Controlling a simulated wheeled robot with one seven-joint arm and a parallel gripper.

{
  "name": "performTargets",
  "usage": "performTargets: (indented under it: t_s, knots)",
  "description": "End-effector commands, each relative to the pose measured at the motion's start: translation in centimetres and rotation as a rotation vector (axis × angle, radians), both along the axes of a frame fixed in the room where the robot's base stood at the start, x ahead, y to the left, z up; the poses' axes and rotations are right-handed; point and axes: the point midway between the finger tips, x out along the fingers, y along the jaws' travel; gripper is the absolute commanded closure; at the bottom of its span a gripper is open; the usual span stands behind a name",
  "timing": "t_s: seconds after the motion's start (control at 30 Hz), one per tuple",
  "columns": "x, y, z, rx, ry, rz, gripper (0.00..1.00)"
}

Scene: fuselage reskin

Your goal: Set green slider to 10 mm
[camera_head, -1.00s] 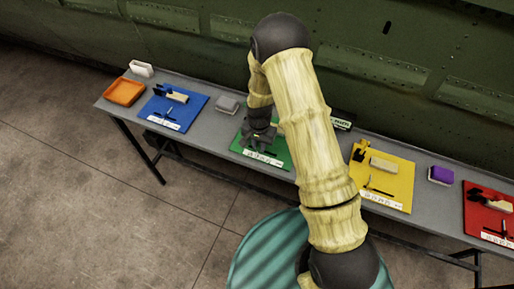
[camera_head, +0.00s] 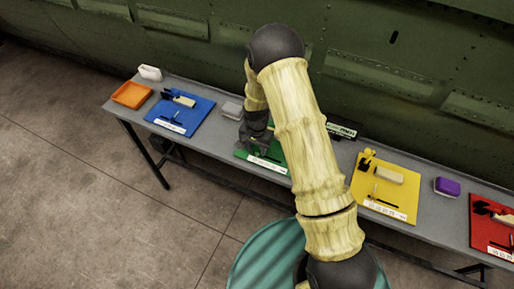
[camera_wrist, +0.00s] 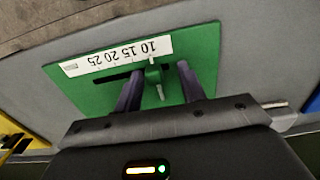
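The green board (camera_wrist: 85,93) lies on the table and fills the middle of the wrist view. It has a dark slot and a white scale strip (camera_wrist: 115,55) reading 10, 15, 20, 25, upside down here. The green slider (camera_wrist: 153,74) sits at the slot's right end, close to the 10 mark. My gripper (camera_wrist: 158,80) is open, with one finger on each side of the slider; gaps show on both sides, and I cannot tell if either finger touches it. In the head view the green board (camera_head: 282,158) is partly hidden by my arm and gripper (camera_head: 258,150).
The grey table (camera_head: 222,140) also bears a blue board (camera_head: 200,112), a yellow board (camera_head: 400,205), a red board (camera_head: 482,235), an orange tray (camera_head: 132,95), a white container (camera_head: 150,72), a grey block (camera_head: 232,109) and a purple block (camera_head: 447,186). A green riveted wall stands behind.

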Motion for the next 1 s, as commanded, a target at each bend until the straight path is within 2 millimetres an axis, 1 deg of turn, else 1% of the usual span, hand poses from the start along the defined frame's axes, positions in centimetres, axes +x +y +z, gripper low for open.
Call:
performTargets:
  t_s: [0.2, 0.37, 0.47, 0.67, 1.0]
  knots:
    - [-0.1, -0.1, 0.1, -0.002, 0.002, -0.001, 0.60]
    - [0.0, -0.1, 1.1, -0.002, 0.001, 0.000, 0.60]
    - [0.0, -0.1, 2.3, -0.001, 0.000, 0.000, 0.60]
    - [0.0, -0.1, 5.5, -0.001, -0.002, 0.000, 0.60]
    - [0.0, -0.1, 11.7, 0.000, -0.004, 0.000, 0.60]
